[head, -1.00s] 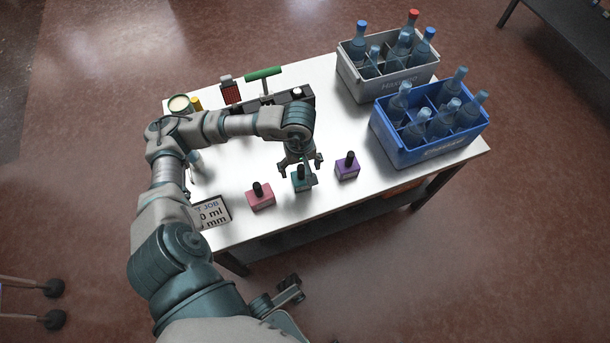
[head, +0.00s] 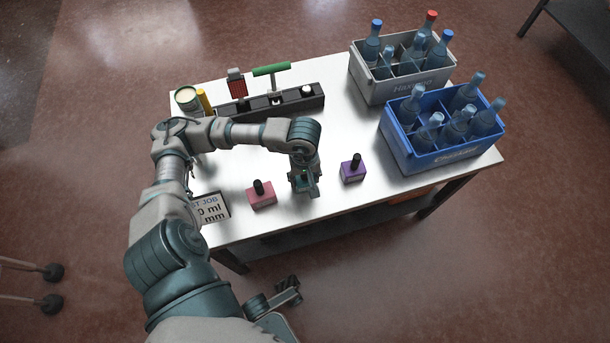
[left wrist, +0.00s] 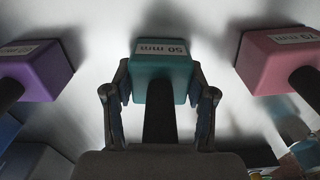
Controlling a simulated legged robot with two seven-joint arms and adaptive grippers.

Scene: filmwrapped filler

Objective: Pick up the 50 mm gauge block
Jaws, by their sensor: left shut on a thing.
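The teal gauge block (head: 307,191) stands near the front edge of the table, between a pink block and a purple block. In the left wrist view, the teal block (left wrist: 162,75) carries a white label reading 50 mm, upside down, and a dark upright handle. My left gripper (head: 304,181) points down over it. In the left wrist view, the left gripper's fingers (left wrist: 160,92) are shut on the block, one on each side. The block's underside is hidden, so I cannot tell whether it touches the table.
The pink block (head: 262,195) and purple block (head: 353,169) stand close on either side. A label sign (head: 210,209) lies at the table's left front. A dark rack (head: 268,103) is behind. A grey crate (head: 398,88) and blue crate (head: 430,153) hold bottles at the right.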

